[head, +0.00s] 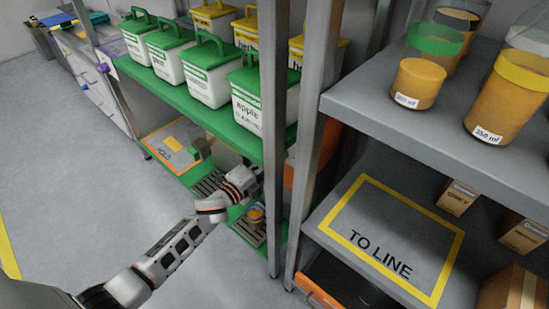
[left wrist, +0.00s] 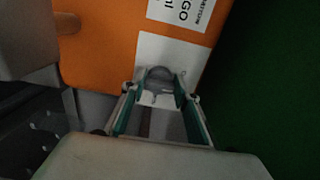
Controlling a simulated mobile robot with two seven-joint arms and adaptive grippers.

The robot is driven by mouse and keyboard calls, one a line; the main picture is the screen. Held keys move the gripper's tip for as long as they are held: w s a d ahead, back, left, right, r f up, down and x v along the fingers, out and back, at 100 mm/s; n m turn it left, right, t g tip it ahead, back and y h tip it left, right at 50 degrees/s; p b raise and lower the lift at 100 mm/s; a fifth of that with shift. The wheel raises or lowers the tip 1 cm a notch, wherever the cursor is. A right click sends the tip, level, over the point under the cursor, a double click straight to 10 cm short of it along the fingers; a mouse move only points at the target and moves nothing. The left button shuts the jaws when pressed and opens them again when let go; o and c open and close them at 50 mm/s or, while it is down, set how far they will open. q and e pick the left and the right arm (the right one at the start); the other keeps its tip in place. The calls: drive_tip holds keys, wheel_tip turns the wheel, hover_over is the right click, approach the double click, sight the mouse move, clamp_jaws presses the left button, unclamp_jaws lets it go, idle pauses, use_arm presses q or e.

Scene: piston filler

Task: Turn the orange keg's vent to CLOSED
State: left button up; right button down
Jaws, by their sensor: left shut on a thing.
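The orange keg (left wrist: 105,50) fills the upper middle of the left wrist view, with a white printed label whose visible text includes "GO" (left wrist: 180,14). Below that label is a white plate (left wrist: 186,52) carrying a small grey round vent knob (left wrist: 159,73). My left gripper (left wrist: 158,88) is shut on the vent knob, its two green-lined fingers on either side of it. The vent's markings and setting cannot be read. In the head view my left gripper (head: 256,180) reaches in at the lower green shelf, its fingertips hidden. My right gripper is not in view.
A grey post (head: 273,130) stands just right of my left gripper. Above it, the upper green shelf (head: 190,106) holds several lidded tubs (head: 208,72). Below are dark drip grates (head: 250,228). At right, a grey shelf is marked "TO LINE" (head: 340,212). The floor at left is clear.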

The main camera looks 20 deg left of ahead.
use_arm(q)
drive_tip(key=o, duration=1.1)
drive_tip(key=shift+c, duration=0.2)
drive_tip(key=shift+o, duration=0.3)
drive_tip(key=v, duration=1.2)
